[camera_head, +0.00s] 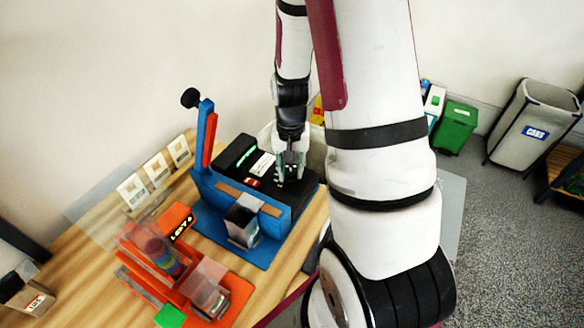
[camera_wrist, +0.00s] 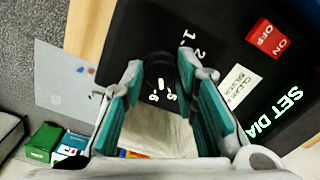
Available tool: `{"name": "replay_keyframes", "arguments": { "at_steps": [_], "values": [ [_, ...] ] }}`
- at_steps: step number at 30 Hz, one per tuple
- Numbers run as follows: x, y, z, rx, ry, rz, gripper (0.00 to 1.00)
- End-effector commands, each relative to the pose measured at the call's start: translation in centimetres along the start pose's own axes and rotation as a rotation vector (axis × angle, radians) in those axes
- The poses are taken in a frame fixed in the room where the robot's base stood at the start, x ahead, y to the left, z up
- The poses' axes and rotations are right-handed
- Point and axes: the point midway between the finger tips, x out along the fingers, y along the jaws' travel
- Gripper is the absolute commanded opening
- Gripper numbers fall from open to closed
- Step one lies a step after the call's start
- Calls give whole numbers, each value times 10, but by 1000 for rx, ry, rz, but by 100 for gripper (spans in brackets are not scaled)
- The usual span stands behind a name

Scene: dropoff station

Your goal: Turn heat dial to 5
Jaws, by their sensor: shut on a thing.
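The heat dial (camera_wrist: 158,70) is a dark round knob on a black panel (camera_wrist: 225,18) in the wrist view. White numbers stand around it: 1 and 2 at its upper right, 5 and 6 just below it. A short white mark shows on its lower part, near the 5 and 6; I cannot tell exactly which number it points at. My gripper (camera_wrist: 160,76) has its teal-padded fingers on either side of the dial, shut on it. In the head view my gripper (camera_head: 291,172) reaches down to the right end of the black panel (camera_head: 236,151), hiding the dial.
The panel has a red ON/OFF switch (camera_wrist: 267,38), a white label and green "SET DIA" text. A blue frame (camera_head: 208,187) with a lever stands around the machine. An orange fixture (camera_head: 172,262) is at the front left. Bins stand on the floor at right.

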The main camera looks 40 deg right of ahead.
Motion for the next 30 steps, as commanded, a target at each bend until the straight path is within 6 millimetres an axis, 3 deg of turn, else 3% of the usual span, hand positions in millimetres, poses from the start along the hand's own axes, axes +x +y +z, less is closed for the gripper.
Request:
{"name": "replay_keyframes", "arguments": {
  "at_steps": [12,27,28,30],
  "values": [
    [0,0,0,-187,1,-1,0],
    [0,-1,0,-210,1,0,0],
    [0,-1,0,-210,1,0,32],
    [0,-1,0,-210,1,0,48]
  ]
}}
